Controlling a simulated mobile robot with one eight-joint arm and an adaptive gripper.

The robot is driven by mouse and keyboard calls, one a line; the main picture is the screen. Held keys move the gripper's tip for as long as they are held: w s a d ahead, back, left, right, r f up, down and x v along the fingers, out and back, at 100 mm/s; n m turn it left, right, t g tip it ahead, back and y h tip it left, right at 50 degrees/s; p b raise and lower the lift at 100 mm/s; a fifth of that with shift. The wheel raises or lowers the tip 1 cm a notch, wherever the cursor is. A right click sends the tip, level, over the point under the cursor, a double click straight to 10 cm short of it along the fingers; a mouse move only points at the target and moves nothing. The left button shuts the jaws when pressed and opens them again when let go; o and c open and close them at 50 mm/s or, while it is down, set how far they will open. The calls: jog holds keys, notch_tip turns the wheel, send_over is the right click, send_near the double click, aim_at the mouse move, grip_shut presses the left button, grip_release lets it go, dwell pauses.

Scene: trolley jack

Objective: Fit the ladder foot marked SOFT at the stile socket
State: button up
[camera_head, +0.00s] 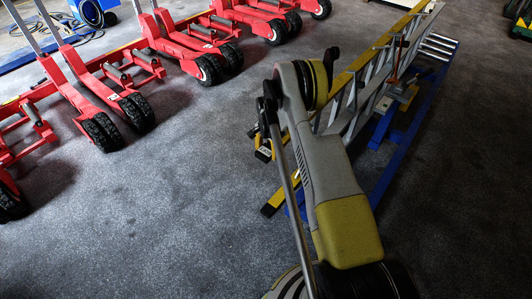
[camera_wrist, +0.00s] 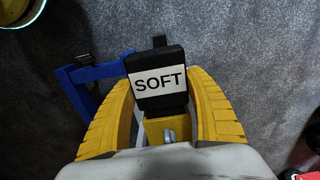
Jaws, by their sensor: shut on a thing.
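The ladder foot marked SOFT (camera_wrist: 160,82) is a black block with a white label. In the wrist view it sits between the yellow ribbed fingers of my gripper (camera_wrist: 162,90), which is shut on it. A yellow piece with a metal part (camera_wrist: 168,130) shows just below the foot; I cannot tell whether it belongs to the foot or the stile. The ladder (camera_head: 355,85), with yellow and silver stiles, lies at the right in the head view. My arm covers part of its near end. The stile socket cannot be made out clearly.
A blue stand (camera_head: 397,178) runs under the ladder, and part of it shows in the wrist view (camera_wrist: 84,75). Red trolley jacks (camera_head: 195,45) with black wheels line the upper left. The grey floor (camera_head: 150,220) at left is clear.

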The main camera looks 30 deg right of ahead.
aim_at(269, 148)
jog(key=shift+w+d, duration=0.25)
jog(key=shift+d, duration=0.45)
jog(key=o, duration=1.4)
jog(key=shift+c, duration=0.2)
jog(key=shift+r, duration=0.1)
notch_tip(269, 148, up, 12)
